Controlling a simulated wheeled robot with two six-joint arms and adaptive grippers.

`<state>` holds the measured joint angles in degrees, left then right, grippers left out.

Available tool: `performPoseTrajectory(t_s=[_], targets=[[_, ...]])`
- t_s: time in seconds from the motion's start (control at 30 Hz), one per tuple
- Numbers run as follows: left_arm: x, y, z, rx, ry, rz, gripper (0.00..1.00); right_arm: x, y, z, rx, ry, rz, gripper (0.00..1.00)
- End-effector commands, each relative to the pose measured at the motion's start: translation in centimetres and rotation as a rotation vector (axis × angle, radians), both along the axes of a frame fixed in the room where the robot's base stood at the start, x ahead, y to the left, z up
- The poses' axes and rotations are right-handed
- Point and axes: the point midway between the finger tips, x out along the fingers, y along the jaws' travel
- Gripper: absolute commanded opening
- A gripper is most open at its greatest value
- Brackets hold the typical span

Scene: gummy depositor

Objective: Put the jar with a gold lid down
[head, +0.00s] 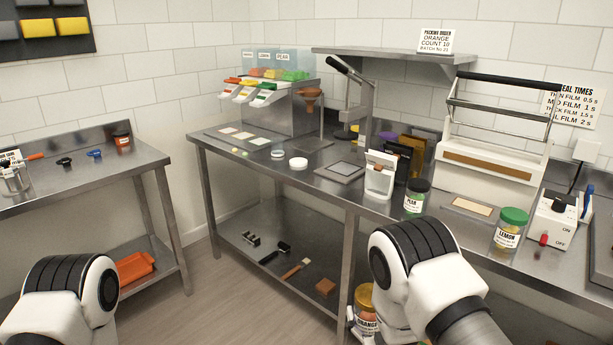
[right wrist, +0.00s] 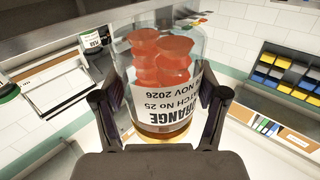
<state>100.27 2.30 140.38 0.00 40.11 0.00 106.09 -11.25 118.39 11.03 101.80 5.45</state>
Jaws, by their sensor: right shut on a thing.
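The jar with a gold lid (head: 365,297) shows in the head view beside my right forearm, partly hidden by it, in front of the bench. Its label reads ORANGE. In the right wrist view the clear jar (right wrist: 162,68) holds orange gummies, and its gold lid is toward my palm. My right gripper (right wrist: 160,108) is shut on the jar, one finger on each side. In the head view this gripper (head: 356,322) is mostly hidden by my arm. My left arm comes in at the lower left, but its gripper is out of view.
The steel bench (head: 330,208) carries a PEAR jar (head: 414,198), a LEMON jar (head: 509,230), a white sealer (head: 490,175) and a switch box (head: 553,218) along the right side. A small mat (head: 472,206) lies between the two jars. The lower shelf (head: 235,225) holds several tools.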

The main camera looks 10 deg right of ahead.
Motion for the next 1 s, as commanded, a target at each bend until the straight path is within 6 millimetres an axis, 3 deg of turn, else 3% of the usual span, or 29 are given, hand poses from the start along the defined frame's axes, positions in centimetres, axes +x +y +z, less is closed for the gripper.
performPoseTrajectory(t_s=[0.2, 0.47, 0.67, 0.87, 1.0], targets=[[0.0, 0.0, 0.0, 0.000, 0.000, 0.000, 0.40, 0.0, 0.0, -0.1, 0.000, 0.000, 0.000, 0.10], [0.0, 0.0, 0.0, 0.000, 0.000, 0.000, 0.40, 0.6, -0.4, -2.3, 0.000, 0.000, -0.014, 0.10], [0.0, 0.0, 0.0, 0.000, 0.000, 0.000, 0.40, 2.4, -2.5, -2.6, 0.000, -0.003, -0.061, 0.10], [0.0, 0.0, 0.0, 0.000, 0.000, 0.000, 0.40, 4.9, -5.7, -0.7, 0.001, -0.005, -0.126, 0.10], [0.0, 0.0, 0.0, 0.000, 0.000, 0.000, 0.40, 7.1, -8.8, 2.1, 0.002, -0.007, -0.187, 0.10]])
